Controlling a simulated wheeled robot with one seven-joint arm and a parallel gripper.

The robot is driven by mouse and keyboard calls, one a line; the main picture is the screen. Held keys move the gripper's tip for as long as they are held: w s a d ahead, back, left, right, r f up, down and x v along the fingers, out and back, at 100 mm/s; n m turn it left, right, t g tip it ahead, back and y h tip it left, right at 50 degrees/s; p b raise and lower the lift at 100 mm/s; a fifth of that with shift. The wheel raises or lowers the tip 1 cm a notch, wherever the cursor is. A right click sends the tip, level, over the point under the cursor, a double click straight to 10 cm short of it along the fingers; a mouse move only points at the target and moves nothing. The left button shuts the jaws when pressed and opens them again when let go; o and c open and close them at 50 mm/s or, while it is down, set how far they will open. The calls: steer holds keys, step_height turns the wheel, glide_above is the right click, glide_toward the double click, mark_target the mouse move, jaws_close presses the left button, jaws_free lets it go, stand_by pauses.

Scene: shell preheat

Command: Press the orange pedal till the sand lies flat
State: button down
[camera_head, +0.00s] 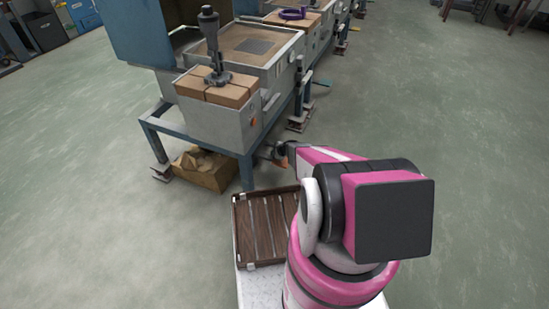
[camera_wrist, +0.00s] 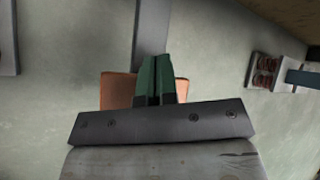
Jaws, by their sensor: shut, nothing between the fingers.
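The orange pedal (camera_wrist: 117,91) shows in the wrist view on both sides of my fingers, which hide its middle. A grey bar (camera_wrist: 152,25) runs up from behind the fingers. My gripper (camera_wrist: 156,62) has green fingers, shut together and empty, in front of the pedal; I cannot tell whether they touch it. In the head view my arm reaches low beside the blue stand, and the fingers and pedal are not clear. Brown sand (camera_head: 229,38) lies in a grey box behind the front bin, with a grey square patch on it. I cannot judge its flatness.
A grey bin (camera_head: 205,116) with brown blocks and a dark handled tool stands on a blue frame (camera_head: 158,143). A cardboard box (camera_head: 198,176) sits under it. A slatted wooden tray (camera_head: 262,227) lies nearby.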

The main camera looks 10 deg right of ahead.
steer(key=shift+s+d+f, duration=0.1)
steer(key=shift+d+f, duration=0.05)
steer(key=shift+f, duration=1.1)
steer(key=shift+s+d+f, duration=0.1)
steer(key=shift+f, duration=1.15)
stand_by(2.6)
steer(key=shift+r, duration=1.35)
steer(key=shift+w+a+r, duration=0.1)
steer(key=shift+r, duration=0.7)
steer(key=shift+w+a+r, duration=0.1)
steer(key=shift+r, duration=0.65)
steer(key=shift+a+r, duration=0.15)
steer(key=shift+r, duration=2.35)
